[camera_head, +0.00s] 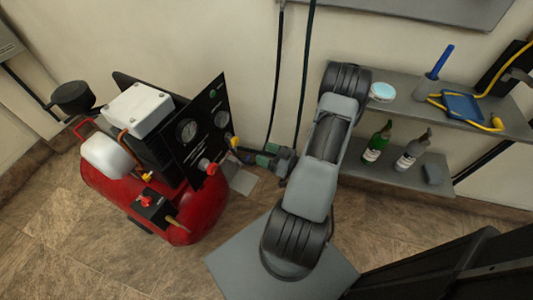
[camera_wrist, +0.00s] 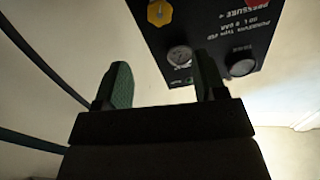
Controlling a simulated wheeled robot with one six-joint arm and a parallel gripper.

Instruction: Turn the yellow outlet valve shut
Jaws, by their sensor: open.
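The yellow outlet valve (camera_head: 234,142) is a small yellow knob at the lower right edge of the black panel (camera_head: 195,130) on the red compressor. In the wrist view the yellow valve (camera_wrist: 160,13) is at the top edge, above and between the fingers, on the upside-down panel. My gripper (camera_head: 256,154) is to the right of the valve, close to the panel. In the wrist view my gripper (camera_wrist: 163,75) is open, its two green-padded fingers apart with nothing between them. The valve looks apart from the fingers.
A red knob (camera_head: 207,167) sits left of and below the yellow valve. The panel also carries gauges (camera_head: 187,131). The red tank (camera_head: 190,212) stands beneath. Two dark hoses (camera_head: 290,75) hang along the wall behind my gripper. Shelves (camera_head: 405,100) with bottles stand at right.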

